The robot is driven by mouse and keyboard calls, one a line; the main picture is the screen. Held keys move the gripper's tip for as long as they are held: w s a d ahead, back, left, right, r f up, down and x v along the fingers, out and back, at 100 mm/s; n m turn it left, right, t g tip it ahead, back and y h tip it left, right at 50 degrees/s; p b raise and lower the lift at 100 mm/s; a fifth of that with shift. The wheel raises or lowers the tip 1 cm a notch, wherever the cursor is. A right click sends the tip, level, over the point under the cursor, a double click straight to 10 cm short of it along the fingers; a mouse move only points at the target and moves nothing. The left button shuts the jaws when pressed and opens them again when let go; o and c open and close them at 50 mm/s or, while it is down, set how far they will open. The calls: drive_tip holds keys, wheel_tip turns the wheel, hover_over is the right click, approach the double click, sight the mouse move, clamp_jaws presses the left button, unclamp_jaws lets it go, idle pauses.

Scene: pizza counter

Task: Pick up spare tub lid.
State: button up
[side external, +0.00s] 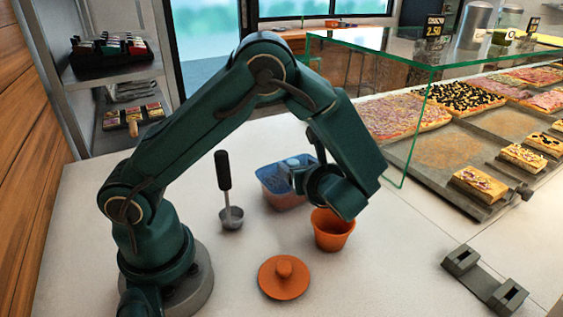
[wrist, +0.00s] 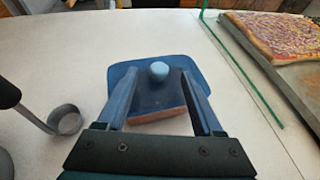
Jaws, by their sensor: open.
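A blue tub lid with a pale blue round knob (wrist: 159,70) shows in the wrist view, with its flat blue rim (wrist: 120,72) at the far side. My open gripper (wrist: 161,79) has one finger on each side, with the knob between the fingertips in the picture. I cannot tell whether the fingers touch it. In the side view my gripper (side external: 298,178) is at a blue see-through tub (side external: 270,180) with reddish contents and partly hides it. An orange round lid with a knob (side external: 284,287) lies flat on the counter, nearer the camera.
An orange cup (side external: 331,238) stands close to my wrist. A metal scoop with a black handle (side external: 232,214) stands left of the tub; it also shows in the wrist view (wrist: 65,120). A glass guard (side external: 409,145) and pizza trays (side external: 455,185) are at the right.

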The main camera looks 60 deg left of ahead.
sight(294, 162)
drive_tip(key=shift+x, duration=2.25)
clamp_jaws()
